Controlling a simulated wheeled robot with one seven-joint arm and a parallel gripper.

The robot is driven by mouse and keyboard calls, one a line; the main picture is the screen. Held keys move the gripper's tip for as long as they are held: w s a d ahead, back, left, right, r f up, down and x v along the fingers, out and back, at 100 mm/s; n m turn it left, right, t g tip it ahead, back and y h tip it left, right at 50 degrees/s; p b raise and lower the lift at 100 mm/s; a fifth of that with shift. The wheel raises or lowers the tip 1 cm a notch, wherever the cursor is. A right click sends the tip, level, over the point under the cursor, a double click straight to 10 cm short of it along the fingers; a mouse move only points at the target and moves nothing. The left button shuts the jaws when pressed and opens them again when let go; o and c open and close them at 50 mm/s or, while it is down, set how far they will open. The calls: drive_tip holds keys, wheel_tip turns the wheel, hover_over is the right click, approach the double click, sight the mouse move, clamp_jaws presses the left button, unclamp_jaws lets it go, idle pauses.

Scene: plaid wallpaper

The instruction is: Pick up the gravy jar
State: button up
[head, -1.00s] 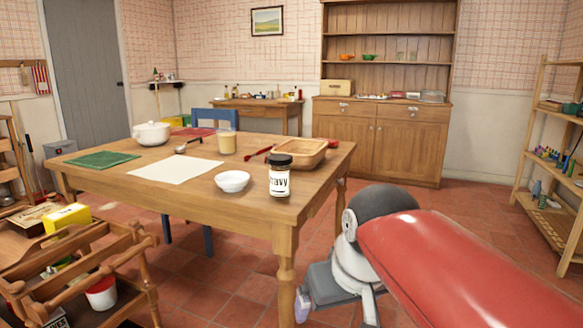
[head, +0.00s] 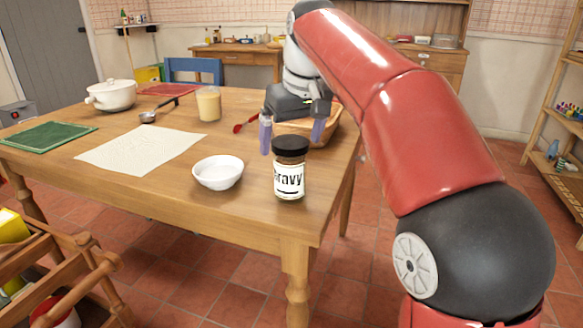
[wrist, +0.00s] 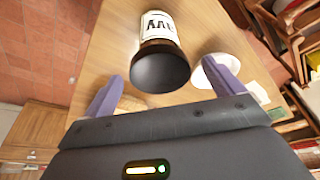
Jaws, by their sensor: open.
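The gravy jar (head: 289,170) stands upright near the front right corner of the wooden table (head: 130,188). It has a black lid and a white label reading "Gravy". My gripper (head: 292,138) is open, its two purple fingers pointing down behind the jar in the head view. In the wrist view the jar's dark lid (wrist: 160,69) lies ahead of the gap between the open fingers (wrist: 170,92). The jar is not gripped. I cannot tell the exact distance between fingers and jar.
A white bowl (head: 218,173) stands just left of the jar. A wooden basket (head: 327,128) is behind it, partly hidden by my gripper. A jar of beige contents (head: 209,104), a ladle (head: 150,116), a white pot (head: 111,95) and a white cloth (head: 140,147) lie farther back and left.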

sight(290, 170)
drive_tip(key=b+x, duration=0.1)
drive_tip(key=x, duration=0.4)
drive_tip(key=shift+f, duration=0.1)
drive_tip(key=c, duration=1.3)
